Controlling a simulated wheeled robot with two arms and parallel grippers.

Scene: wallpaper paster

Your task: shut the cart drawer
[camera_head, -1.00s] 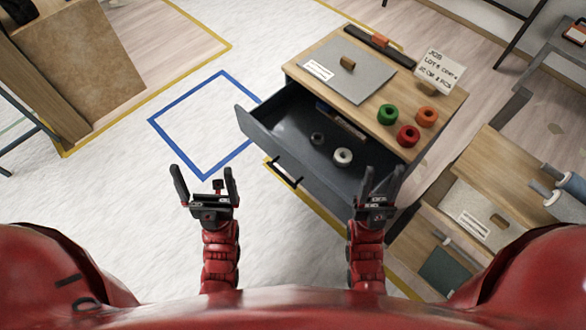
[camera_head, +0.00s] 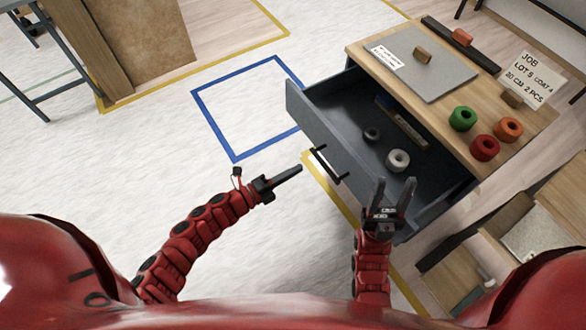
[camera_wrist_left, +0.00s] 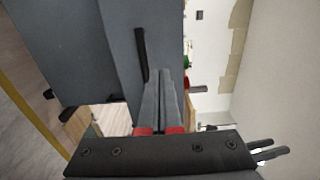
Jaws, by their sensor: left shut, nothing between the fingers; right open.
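The cart drawer (camera_head: 318,137) is dark grey and stands pulled out from the cart. A black bar handle (camera_head: 327,165) is on its front, and it also shows in the left wrist view (camera_wrist_left: 140,52). A white roll (camera_head: 397,160), a small dark ring (camera_head: 371,134) and a long flat bar lie inside. My left gripper (camera_head: 299,168) is shut and empty. It points at the drawer front, just left of the handle in the head view, and appears apart from it. My right gripper (camera_head: 395,186) is open and empty near the drawer's near front corner.
The wooden cart top (camera_head: 440,110) carries a grey plate (camera_head: 418,62), green (camera_head: 462,118), red (camera_head: 484,147) and orange (camera_head: 508,129) rolls and a job card (camera_head: 533,80). Another wooden unit stands at lower right. The floor left of the drawer is clear.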

